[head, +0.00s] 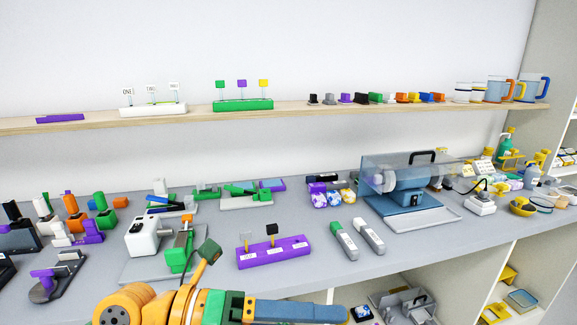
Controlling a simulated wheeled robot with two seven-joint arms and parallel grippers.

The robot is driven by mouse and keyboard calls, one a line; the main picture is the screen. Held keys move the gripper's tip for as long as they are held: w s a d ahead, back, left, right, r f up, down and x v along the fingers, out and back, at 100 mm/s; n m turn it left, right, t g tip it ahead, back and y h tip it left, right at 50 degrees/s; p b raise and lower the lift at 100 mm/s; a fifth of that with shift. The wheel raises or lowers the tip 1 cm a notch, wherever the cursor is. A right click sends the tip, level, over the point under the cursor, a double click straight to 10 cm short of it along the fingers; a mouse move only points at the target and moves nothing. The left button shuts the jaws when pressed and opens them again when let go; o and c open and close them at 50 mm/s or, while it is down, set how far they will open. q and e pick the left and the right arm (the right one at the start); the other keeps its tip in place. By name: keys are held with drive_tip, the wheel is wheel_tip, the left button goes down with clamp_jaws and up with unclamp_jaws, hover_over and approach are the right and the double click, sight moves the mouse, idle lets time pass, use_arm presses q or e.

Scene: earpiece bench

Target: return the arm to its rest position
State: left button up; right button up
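An arm of mine with orange, green and blue parts lies across the bottom edge of the head view. It seems to come in from the left, so I take it as my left arm. Its blue end, apparently my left gripper (300,311), points right, low in front of the bench (310,275). I cannot make out two separate fingers or anything held there. My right gripper is not in view.
A purple rack (273,252), a green and a grey handheld piece (345,240), a white machine (150,236) and a clear-hooded blue machine (405,190) stand on the bench. Small coloured parts crowd its left. A wooden shelf (290,107) runs behind. Bare bench shows at the front right.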

use_arm(q)
wheel_tip(320, 180, up, 7)
drive_tip(key=w+n+t+h, duration=0.1)
drive_tip(key=n+t+h, duration=0.3)
drive_tip(key=n+h, duration=0.15)
drive_tip(key=w+a+n+t+y, duration=0.3)
drive_tip(key=w+a+n+t, duration=0.25)
drive_tip(key=n+t, duration=0.55)
drive_tip(key=w+a+f+n+t+y, duration=0.45)
drive_tip(key=a+n+t+y, duration=0.2)
drive_tip(key=n+y, duration=0.5)
drive_tip(key=a+f+n+g+y, duration=0.3)
drive_tip(key=a+f+n+y, duration=0.1)
drive_tip(key=f, duration=0.4)
drive_tip(key=a+f+n+g+y, duration=0.3)
drive_tip(key=f, duration=0.4)
drive_tip(key=s+f+n+g, duration=0.2)
drive_tip(key=s+f+g, duration=1.1)
drive_tip(key=s+f, duration=0.8)
wheel_tip(320, 180, down, 14)
drive_tip(key=s, duration=0.2)
drive_tip(key=s+a+f+g, duration=0.2)
drive_tip(key=s+f, duration=0.9)
drive_tip(key=s, duration=0.1)
drive_tip(key=shift+s+a+f, duration=0.15)
drive_tip(key=shift+a+f, duration=0.15)
drive_tip(key=shift+f, duration=0.05)
